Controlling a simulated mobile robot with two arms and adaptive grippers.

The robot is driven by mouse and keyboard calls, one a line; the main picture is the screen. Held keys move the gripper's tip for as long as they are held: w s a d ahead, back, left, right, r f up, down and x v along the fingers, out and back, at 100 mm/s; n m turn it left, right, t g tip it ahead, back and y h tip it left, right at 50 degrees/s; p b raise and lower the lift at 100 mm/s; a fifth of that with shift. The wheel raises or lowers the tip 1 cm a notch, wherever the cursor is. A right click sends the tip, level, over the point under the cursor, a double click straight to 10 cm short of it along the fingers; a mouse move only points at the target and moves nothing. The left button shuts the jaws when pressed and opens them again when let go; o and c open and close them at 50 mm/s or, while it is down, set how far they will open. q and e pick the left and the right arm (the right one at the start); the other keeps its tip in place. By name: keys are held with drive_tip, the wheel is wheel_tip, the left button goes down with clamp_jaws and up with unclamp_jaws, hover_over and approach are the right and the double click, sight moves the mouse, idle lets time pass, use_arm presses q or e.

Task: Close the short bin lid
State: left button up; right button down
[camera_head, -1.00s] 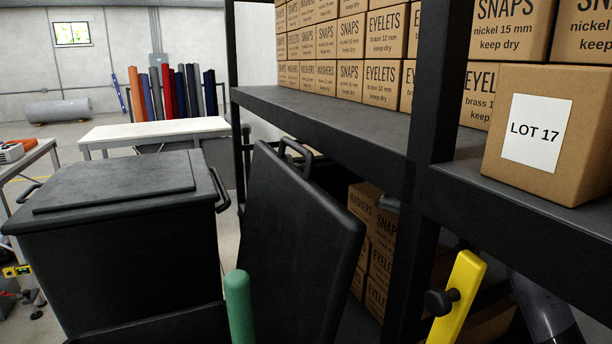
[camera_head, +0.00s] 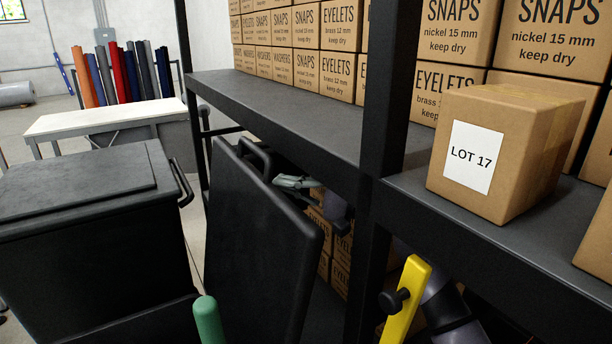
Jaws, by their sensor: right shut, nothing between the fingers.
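The black bin lid (camera_head: 258,245) stands open and steeply upright in the middle of the view, with a loop handle (camera_head: 258,158) at its far top corner. Part of a low black bin (camera_head: 140,325) shows at the bottom, left of the lid; most of it is out of frame. My right gripper (camera_head: 281,181) is behind the lid, on its right side near the top edge, below the shelf board. It is shut and empty. Whether it touches the lid cannot be told. My left gripper is not in view.
A taller black bin (camera_head: 80,180) with a shut lid stands at the left. A black shelf (camera_head: 290,110) with cartons and a dark upright crowds the right arm. A LOT 17 box (camera_head: 505,150) sits on the shelf. A green post (camera_head: 208,322) and yellow bar (camera_head: 405,300) stand in front.

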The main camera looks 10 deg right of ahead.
sight(251, 184)
drive_tip(key=s+a, duration=0.1)
drive_tip(key=a, duration=0.1)
drive_tip(key=a+r, duration=0.1)
drive_tip(key=a, duration=0.1)
drive_tip(key=s+a+r, duration=0.1)
drive_tip(key=a, duration=0.1)
drive_tip(key=shift+s+a, duration=0.35)
drive_tip(key=shift+w+d+f, duration=0.1)
drive_tip(key=shift+d, duration=0.1)
